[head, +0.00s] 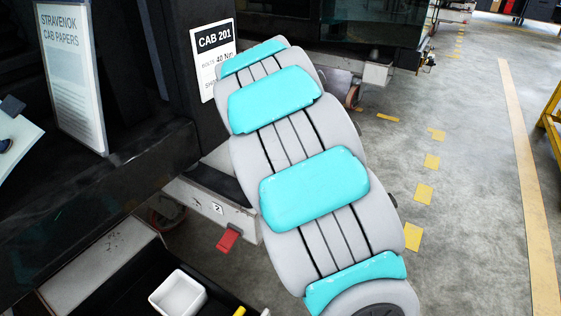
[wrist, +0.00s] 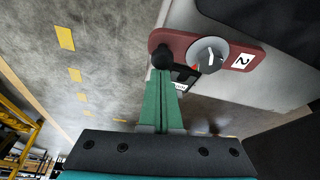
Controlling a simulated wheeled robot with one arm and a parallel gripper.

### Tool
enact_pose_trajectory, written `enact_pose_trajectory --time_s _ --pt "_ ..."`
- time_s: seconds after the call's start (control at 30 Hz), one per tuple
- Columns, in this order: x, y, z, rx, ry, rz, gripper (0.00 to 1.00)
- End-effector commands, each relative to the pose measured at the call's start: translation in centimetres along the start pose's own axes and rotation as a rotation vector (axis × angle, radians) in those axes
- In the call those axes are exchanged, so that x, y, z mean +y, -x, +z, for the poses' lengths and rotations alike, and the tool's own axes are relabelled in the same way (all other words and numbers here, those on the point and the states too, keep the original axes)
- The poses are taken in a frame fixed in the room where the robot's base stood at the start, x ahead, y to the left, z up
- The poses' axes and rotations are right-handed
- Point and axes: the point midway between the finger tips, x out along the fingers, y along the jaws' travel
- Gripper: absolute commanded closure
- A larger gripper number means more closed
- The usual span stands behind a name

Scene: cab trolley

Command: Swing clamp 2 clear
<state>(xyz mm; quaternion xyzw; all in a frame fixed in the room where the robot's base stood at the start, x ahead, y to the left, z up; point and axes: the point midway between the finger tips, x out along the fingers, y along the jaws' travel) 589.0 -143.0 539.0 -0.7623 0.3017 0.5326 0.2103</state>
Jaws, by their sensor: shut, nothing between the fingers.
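Clamp 2 shows in the wrist view as a dark red plate (wrist: 229,47) with a white "2" label (wrist: 241,62), lying against a pale grey surface. A round grey fastener (wrist: 208,54) with a white mark sits mid-plate, and a black ball knob (wrist: 162,57) is at its left end. My gripper (wrist: 163,74) has its green fingers together and empty, with the tips right by the knob; I cannot tell whether they touch. In the head view my arm hides the gripper. A "2" label (head: 216,208) shows on a pale beam there, with a red piece (head: 228,240) hanging below.
A dark cab structure with a "CAB 201" sheet (head: 213,58) and a papers holder (head: 75,75) stands at left. A white open box (head: 179,294) sits low in front. Clear grey floor with yellow marks (head: 424,194) lies to the right, with a yellow frame (head: 552,115) beyond.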

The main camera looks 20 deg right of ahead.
Motion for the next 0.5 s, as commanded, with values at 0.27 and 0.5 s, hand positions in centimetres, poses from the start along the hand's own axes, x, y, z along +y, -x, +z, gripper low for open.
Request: enact_pose_trajectory --time_s 0.27,0.5 --pt "0.01 0.18 0.54 0.000 0.006 -0.003 1.00" --pt "0.01 0.23 0.66 0.000 0.007 -0.003 1.00"
